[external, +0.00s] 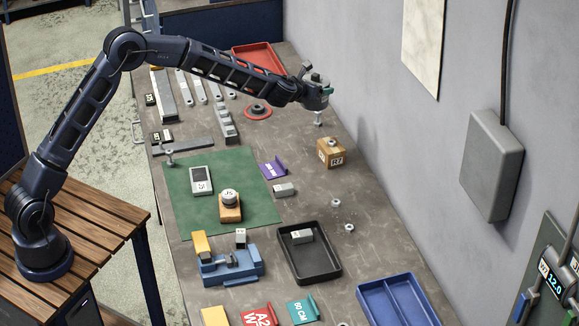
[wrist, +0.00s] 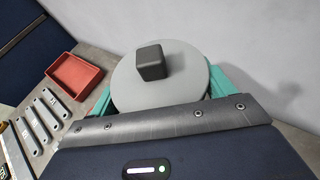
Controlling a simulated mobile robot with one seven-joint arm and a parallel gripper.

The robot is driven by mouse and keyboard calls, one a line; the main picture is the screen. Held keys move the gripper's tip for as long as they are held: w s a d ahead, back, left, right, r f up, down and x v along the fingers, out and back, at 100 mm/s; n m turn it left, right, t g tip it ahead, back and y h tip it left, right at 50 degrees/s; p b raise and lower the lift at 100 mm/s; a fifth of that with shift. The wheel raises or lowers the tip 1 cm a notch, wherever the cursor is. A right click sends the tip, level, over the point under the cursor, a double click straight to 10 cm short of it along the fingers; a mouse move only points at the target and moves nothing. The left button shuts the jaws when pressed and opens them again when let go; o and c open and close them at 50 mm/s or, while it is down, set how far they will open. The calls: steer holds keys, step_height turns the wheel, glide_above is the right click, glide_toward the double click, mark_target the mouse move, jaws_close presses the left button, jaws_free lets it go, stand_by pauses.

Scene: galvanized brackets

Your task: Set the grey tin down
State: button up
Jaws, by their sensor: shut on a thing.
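The grey tin (wrist: 190,83) shows in the wrist view as a round, pale grey top with a small dark cube (wrist: 151,62) on it. My gripper (wrist: 160,92) has teal fingers on both sides of the tin and is shut on it. The tin's sides and underside are mostly hidden in that view. In the external view my gripper (external: 322,91) is at the far right end of the bench, near the wall, and looks raised above the bench top. The tin is small and partly hidden there.
A red tray (external: 258,57) lies behind my gripper on the bench (external: 290,125). A red ring (external: 257,112) and a wooden block (external: 331,152) are nearby. A bolt (external: 319,119) shows just below my gripper. A green mat (external: 240,165) and black tray (external: 311,268) are nearer the front.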

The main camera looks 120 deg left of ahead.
steer(key=s+a+r+n+g, duration=0.1)
steer(key=s+a+n+g, duration=0.1)
steer(key=s+a, duration=0.45)
steer(key=f, duration=0.6)
steer(key=s+d+f, duration=0.1)
steer(key=f, duration=1.2)
steer(key=shift+s+d+f, duration=0.2)
steer(key=shift+s+f, duration=0.05)
steer(key=shift+s, duration=0.1)
steer(key=o, duration=1.1)
steer(key=shift+c, duration=0.2)
steer(key=v, duration=1.2)
